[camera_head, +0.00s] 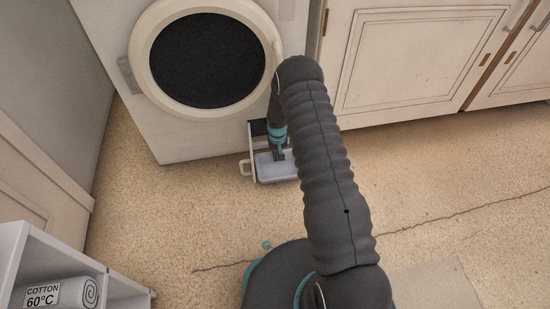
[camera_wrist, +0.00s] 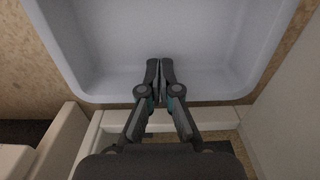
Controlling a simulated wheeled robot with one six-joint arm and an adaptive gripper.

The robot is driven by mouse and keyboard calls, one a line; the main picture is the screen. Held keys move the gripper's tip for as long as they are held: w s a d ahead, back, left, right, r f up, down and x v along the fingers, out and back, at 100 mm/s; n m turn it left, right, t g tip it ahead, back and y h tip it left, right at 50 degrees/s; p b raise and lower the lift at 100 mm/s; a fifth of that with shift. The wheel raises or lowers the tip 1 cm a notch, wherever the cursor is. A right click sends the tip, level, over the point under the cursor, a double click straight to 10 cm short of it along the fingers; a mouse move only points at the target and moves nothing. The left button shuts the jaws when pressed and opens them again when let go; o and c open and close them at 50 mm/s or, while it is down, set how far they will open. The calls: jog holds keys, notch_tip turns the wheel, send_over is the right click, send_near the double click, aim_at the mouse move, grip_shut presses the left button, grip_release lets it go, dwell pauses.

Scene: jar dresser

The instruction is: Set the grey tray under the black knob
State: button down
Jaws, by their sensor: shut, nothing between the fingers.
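The grey tray (camera_head: 267,176) is a shallow, pale rectangular tray on the floor at the lower right front of the washing machine. In the wrist view the tray (camera_wrist: 100,60) fills the upper part and looks empty. My gripper (camera_head: 280,157) points down at the tray. In the wrist view its fingertips (camera_wrist: 160,65) are together with nothing between them, overlapping the tray's near wall and interior; I cannot tell if they touch it. A dark opening (camera_head: 257,128) shows low in the machine's front, behind my gripper. I cannot make out the black knob.
The washing machine (camera_head: 172,138) has a round dark door (camera_head: 207,60), shut. A white flap with a handle (camera_head: 245,167) stands open left of the tray. Cabinets (camera_head: 400,65) stand right. A shelf with a rolled towel (camera_head: 90,293) is lower left. The floor between is mostly clear.

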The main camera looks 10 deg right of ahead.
jog(key=shift+w+d, duration=0.1)
jog(key=shift+w, duration=0.05)
jog(key=shift+a, duration=0.3)
